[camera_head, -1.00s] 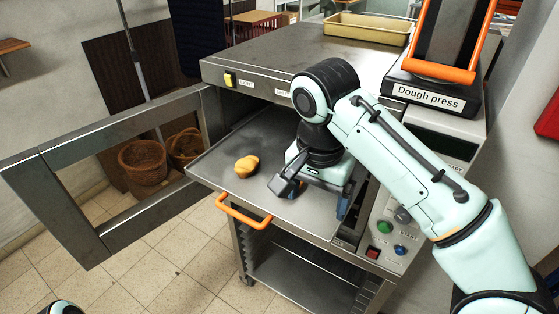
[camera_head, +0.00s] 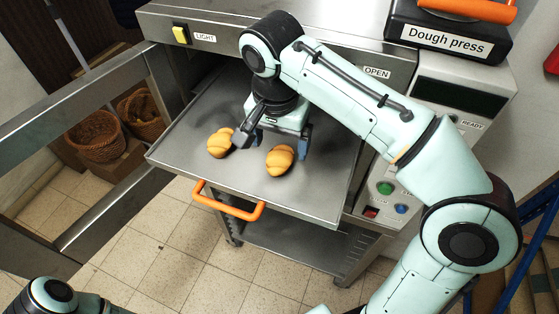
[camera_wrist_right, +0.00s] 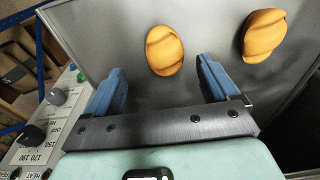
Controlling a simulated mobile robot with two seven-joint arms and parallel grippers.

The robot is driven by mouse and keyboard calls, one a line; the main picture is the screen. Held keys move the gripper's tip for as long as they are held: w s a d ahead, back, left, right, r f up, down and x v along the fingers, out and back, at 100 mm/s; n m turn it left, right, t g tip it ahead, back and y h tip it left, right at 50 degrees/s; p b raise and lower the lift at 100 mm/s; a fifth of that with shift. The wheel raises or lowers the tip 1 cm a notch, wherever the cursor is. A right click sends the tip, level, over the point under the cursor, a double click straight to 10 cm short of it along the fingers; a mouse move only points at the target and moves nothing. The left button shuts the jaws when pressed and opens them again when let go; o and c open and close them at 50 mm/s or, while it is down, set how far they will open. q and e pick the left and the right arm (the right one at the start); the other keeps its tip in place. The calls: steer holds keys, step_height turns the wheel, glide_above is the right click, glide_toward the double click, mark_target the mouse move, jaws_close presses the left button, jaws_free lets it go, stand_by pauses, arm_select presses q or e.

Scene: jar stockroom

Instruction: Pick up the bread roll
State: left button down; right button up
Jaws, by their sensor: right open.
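Two golden bread rolls lie on the grey metal tray (camera_head: 186,162) that juts out of the oven. One roll (camera_head: 219,142) is on the left; the other roll (camera_head: 281,160) is to its right, nearer the front edge. My right gripper (camera_head: 275,142) is open and empty over the tray, just behind the right-hand roll. In the right wrist view that roll (camera_wrist_right: 164,50) shows in line with the gap between the blue fingers (camera_wrist_right: 161,78). The left-hand roll (camera_wrist_right: 263,35) lies outside the fingers. My left gripper is out of the picture.
The open oven door (camera_head: 75,105) stands at left. An orange handle (camera_head: 228,201) runs along the tray's front.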

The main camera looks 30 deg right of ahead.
mark_target(279, 155)
steer(key=f, duration=0.1)
steer(key=w+f, duration=0.1)
steer(key=f, duration=0.1)
steer(key=f+b, duration=0.1)
steer(key=shift+w+d+f, duration=0.15)
steer(key=shift+d+f, duration=0.1)
steer(key=shift+f, duration=0.65)
steer(key=shift+c, duration=1.3)
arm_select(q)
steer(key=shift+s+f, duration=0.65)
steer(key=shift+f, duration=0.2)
arm_select(e)
steer(key=c, duration=0.9)
